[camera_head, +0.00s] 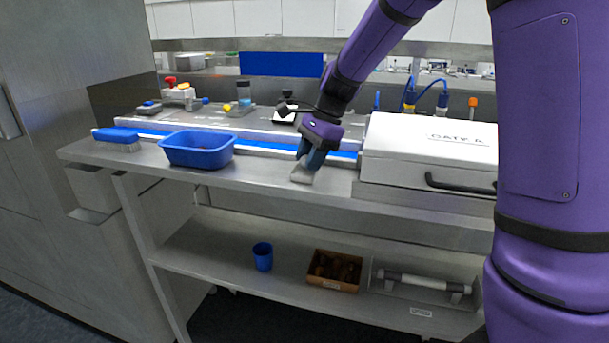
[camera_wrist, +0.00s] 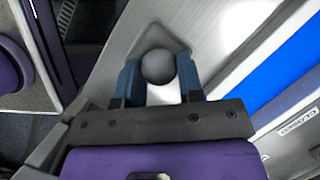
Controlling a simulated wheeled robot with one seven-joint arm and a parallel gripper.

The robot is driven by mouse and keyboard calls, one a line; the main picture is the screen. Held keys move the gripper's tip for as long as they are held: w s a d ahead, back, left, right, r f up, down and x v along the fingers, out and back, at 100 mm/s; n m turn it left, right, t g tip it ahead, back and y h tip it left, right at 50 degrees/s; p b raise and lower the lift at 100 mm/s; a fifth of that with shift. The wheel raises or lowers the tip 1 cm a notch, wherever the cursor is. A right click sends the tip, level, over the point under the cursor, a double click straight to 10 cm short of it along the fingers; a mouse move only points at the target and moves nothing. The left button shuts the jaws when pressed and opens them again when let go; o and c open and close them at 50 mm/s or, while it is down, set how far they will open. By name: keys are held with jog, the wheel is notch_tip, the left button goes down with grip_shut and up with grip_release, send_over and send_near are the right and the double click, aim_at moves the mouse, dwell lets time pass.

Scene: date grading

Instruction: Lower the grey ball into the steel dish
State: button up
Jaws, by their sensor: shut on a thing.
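The grey ball (camera_wrist: 157,67) sits between the two blue fingertips of my gripper (camera_wrist: 158,76) in the wrist view, and the fingers are shut on it. A pale metal dish-like shape (camera_wrist: 180,42), apparently the steel dish, lies beyond and around the ball in that view. In the head view my gripper (camera_head: 307,158) points down at the front edge of the bench, just over a small pale piece (camera_head: 301,176), likely the same dish. The ball is hidden there by the fingers. I cannot tell whether the ball touches the dish.
A blue tub (camera_head: 198,151) and a blue brush (camera_head: 117,136) stand to the left on the bench. A white lidded box (camera_head: 420,149) with a dark handle stands close on the right. A blue strip runs behind. A lower shelf holds a blue cup (camera_head: 263,257) and brown box (camera_head: 334,285).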

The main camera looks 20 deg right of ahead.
jog(key=o, duration=1)
jog(key=shift+o, duration=0.2)
jog(key=v, duration=1)
jog(key=shift+r, duration=0.4)
jog(key=s+d+n+t+h, duration=0.1)
jog(key=s+n+t+h, duration=0.1)
jog(key=s+n, duration=0.6)
jog(key=s+d+n+t+h, duration=0.2)
jog(key=s+n, duration=0.5)
jog(key=s, duration=1.4)
jog(key=shift+s+r+n+t+h, duration=0.15)
jog(key=shift+r+n+t+h, duration=0.2)
jog(key=shift+t, duration=0.25)
